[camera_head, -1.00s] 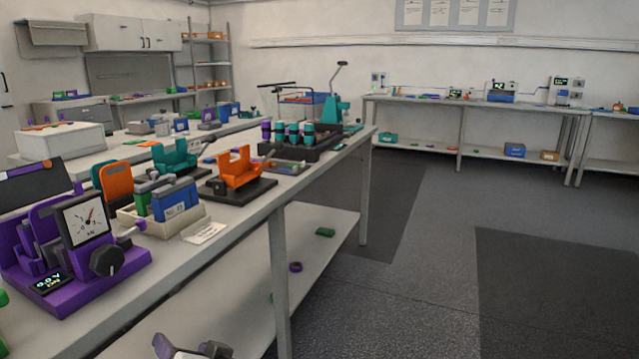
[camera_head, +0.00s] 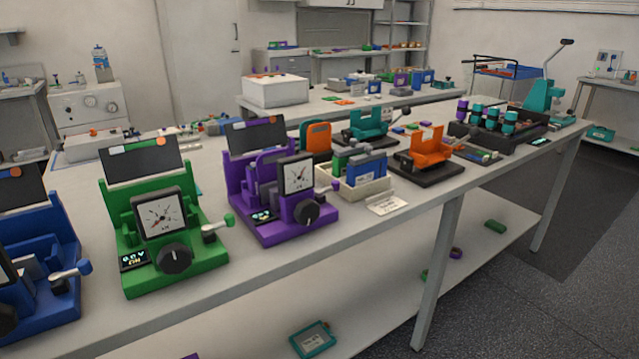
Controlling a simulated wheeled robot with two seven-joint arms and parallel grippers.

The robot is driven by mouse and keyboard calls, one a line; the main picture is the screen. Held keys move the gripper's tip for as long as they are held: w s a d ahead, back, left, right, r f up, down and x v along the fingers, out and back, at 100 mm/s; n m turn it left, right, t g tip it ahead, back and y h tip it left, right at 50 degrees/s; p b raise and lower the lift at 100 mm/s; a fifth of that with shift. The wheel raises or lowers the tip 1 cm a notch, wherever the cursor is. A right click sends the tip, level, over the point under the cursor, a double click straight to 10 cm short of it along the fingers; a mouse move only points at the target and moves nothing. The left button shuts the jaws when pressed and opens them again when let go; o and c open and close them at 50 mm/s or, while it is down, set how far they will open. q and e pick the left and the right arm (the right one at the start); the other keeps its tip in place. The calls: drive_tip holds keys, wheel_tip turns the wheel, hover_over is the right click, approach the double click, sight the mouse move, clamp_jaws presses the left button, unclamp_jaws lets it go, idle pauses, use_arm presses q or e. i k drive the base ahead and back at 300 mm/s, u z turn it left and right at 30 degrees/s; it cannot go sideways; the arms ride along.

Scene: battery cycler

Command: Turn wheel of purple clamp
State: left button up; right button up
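The purple clamp (camera_head: 268,191) stands upright on the white bench, between the green clamp and a light tray of cells. It has a white dial gauge (camera_head: 298,177), a small lit display at its lower left, and a dark tilted panel on top. Its black wheel (camera_head: 306,212) is on the front, below the gauge. Neither of my grippers shows in the head view.
A green clamp (camera_head: 163,233) stands to the left and a blue clamp (camera_head: 42,290) at the left edge. A tray (camera_head: 362,196) holding blue and green blocks is close on the right, with an orange holder (camera_head: 426,146) beyond. The bench's front strip is clear.

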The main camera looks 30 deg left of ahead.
sight(306, 213)
drive_tip(key=u, duration=1.05)
drive_tip(key=k, duration=0.15)
drive_tip(key=u, duration=0.55)
drive_tip(key=i, duration=0.2)
drive_tip(key=z, duration=0.35)
